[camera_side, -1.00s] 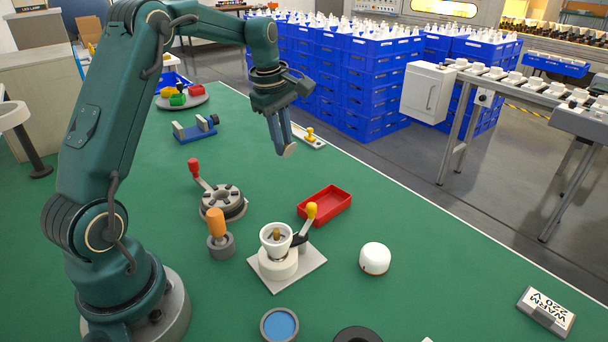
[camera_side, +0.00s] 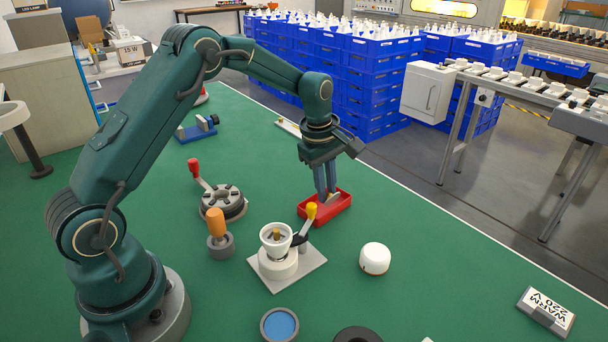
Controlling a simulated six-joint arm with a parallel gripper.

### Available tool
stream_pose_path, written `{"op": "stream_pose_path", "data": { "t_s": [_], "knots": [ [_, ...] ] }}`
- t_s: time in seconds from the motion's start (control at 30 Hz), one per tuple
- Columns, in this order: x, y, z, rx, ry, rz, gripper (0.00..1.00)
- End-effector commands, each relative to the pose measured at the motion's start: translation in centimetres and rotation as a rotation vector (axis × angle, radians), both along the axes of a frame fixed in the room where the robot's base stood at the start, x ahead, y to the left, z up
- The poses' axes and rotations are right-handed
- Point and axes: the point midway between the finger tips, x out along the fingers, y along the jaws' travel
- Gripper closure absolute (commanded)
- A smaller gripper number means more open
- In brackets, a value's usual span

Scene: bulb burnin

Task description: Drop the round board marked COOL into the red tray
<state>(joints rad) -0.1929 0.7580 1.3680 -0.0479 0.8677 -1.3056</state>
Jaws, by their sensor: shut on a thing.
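The red tray (camera_side: 343,207) lies on the green table right of centre. My gripper (camera_side: 326,192) points down over it, with its fingertips inside the tray's outline. It is shut on a small pale round board (camera_side: 333,199), which shows tilted, nearly edge-on, at the fingertips. Its marking cannot be read here. I cannot tell whether the board touches the tray floor. The fingers hide part of the tray's far wall.
A lamp-socket fixture (camera_side: 278,262) with a yellow-tipped lever (camera_side: 311,211) stands close in front of the tray. A white dome (camera_side: 375,258) is to the right, and a grey round fixture (camera_side: 223,202) with a red lever to the left. Table at the tray's right is clear.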

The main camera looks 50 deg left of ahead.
Motion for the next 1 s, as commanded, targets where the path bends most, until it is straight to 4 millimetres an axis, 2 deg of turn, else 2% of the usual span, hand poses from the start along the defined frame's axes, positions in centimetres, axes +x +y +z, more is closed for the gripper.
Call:
{"op": "stream_pose_path", "data": {
  "t_s": [0.13,0.4,0.43,0.5,0.53,0.83,1.0],
  "knots": [
    [0.0,0.0,-0.7,0.0,0.0,0.0,1.0],
    [0.0,0.0,-0.8,0.0,0.0,0.0,1.0],
    [0.0,0.0,-0.8,0.0,0.0,0.0,0.79],
    [0.0,0.0,-0.8,0.0,0.0,0.0,0.53],
    [0.0,0.0,-0.8,0.0,0.0,0.0,0.48],
    [0.0,0.0,-0.6,0.0,-0.001,0.0,0.48],
    [-0.2,0.1,1.1,0.001,-0.005,0.0,0.48]
  ]
}}
